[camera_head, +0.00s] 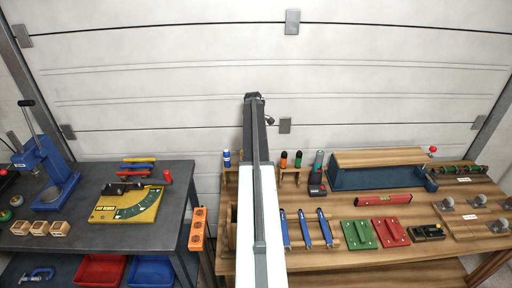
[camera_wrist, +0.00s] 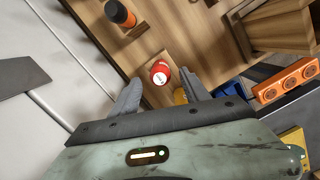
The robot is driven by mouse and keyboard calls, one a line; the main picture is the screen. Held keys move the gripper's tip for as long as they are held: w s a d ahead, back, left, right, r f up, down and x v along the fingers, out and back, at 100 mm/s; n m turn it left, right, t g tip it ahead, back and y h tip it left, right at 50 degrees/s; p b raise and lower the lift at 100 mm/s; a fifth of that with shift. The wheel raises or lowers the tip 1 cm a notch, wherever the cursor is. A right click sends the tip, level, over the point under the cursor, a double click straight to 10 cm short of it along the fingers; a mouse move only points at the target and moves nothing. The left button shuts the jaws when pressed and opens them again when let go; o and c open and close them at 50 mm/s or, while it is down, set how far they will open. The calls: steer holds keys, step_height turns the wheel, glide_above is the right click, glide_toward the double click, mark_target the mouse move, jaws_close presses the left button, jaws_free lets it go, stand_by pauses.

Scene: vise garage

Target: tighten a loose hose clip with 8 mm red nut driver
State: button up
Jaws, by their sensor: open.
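In the wrist view my gripper (camera_wrist: 163,76) is open. A red-topped handle with white marking (camera_wrist: 160,71), which looks like the red nut driver, stands in a wooden rack between and just beyond the fingertips. I cannot tell whether a finger touches it. My arm hides this spot in the head view. An orange-and-black driver (camera_wrist: 120,13) stands in the same rack and also shows in the head view (camera_head: 283,159). A dark hose with green parts (camera_head: 462,170) lies at the right rear of the wooden bench. I cannot make out a loose clip on it.
Blue (camera_head: 227,157) and green (camera_head: 298,159) drivers stand in the rack. Blue-handled tools (camera_head: 305,230), a red level (camera_head: 384,199) and a blue-fronted wooden box (camera_head: 378,178) occupy the wooden bench (camera_head: 350,257).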

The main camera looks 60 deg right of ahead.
steer(key=f+b, duration=0.4)
steer(key=f, duration=0.1)
steer(key=f+b, duration=0.2)
steer(key=b, duration=0.1)
steer(key=shift+s+f, duration=0.35)
steer(key=shift+r, duration=0.1)
